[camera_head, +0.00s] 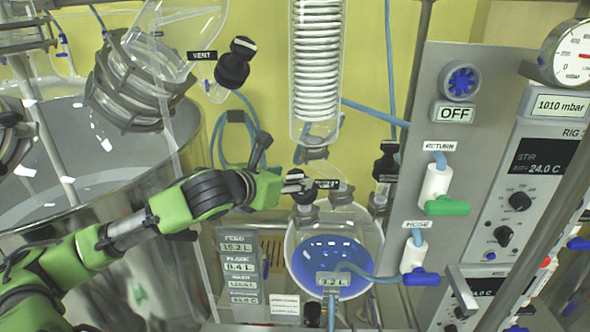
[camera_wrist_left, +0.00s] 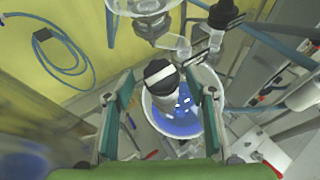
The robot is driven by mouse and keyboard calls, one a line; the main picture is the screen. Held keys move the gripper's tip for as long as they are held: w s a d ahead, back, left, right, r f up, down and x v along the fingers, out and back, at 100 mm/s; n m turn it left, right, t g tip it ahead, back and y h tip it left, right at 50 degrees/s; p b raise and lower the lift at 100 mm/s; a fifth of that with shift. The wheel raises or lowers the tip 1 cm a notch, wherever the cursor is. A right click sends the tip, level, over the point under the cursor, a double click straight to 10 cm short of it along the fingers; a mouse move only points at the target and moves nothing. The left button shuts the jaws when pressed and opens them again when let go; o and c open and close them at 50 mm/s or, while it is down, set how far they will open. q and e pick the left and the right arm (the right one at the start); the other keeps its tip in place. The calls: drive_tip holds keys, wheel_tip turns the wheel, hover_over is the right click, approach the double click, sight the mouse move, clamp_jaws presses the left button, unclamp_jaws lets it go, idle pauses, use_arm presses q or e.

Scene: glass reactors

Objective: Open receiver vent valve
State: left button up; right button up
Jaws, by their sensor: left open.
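The receiver (camera_head: 362,236) is a round glass vessel with blue liquid, low in the middle of the head view; it also shows in the wrist view (camera_wrist_left: 184,128). A black valve knob (camera_head: 304,197) with a small black label stands above it; the label is too small to read. In the left wrist view the knob (camera_wrist_left: 160,73) has a white stripe across its top. My left gripper (camera_head: 298,184) is open at this knob. In the wrist view its fingers lie on either side of the knob with gaps. My right gripper is out of view.
Another black valve (camera_head: 387,160) stands to the right. A VENT-labelled valve (camera_head: 234,65) is at upper left. A glass coil condenser (camera_head: 317,65) hangs above. A control panel (camera_head: 455,130) with green and blue handles stands right; a large metal vessel (camera_head: 95,165) is left.

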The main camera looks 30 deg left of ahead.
use_arm(q)
drive_tip(key=shift+w+f, duration=0.1)
drive_tip(key=shift+w, duration=0.5)
drive_tip(key=shift+p+x, duration=0.35)
drive_tip(key=shift+x, duration=0.4)
drive_tip(key=shift+f, duration=0.15)
drive_tip(key=c, duration=1.1)
drive_tip(key=shift+y, duration=0.3)
